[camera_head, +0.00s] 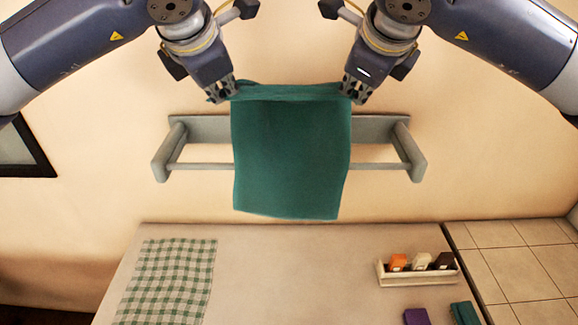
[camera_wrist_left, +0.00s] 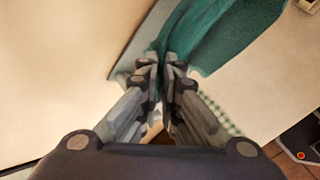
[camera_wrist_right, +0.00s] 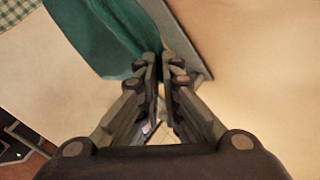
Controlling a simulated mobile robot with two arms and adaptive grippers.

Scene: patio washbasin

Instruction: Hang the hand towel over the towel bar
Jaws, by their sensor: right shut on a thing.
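The green hand towel (camera_head: 290,160) hangs spread out, its top edge held up between my two grippers. It covers the middle of the grey towel bar (camera_head: 205,166) in the head view; I cannot tell whether it touches the bar. My left gripper (camera_head: 222,92) is shut on the towel's top left corner, and the towel (camera_wrist_left: 220,35) shows between its fingertips (camera_wrist_left: 163,72) in the left wrist view. My right gripper (camera_head: 354,90) is shut on the top right corner; the towel (camera_wrist_right: 105,35) runs from its fingertips (camera_wrist_right: 160,68) in the right wrist view.
A counter (camera_head: 270,270) lies below the bar, with a green checked cloth (camera_head: 168,280) at left. A small tray (camera_head: 420,278) with orange, white and dark items stands at right, near purple (camera_head: 416,316) and green (camera_head: 465,312) blocks. A dark frame (camera_head: 30,150) hangs at far left.

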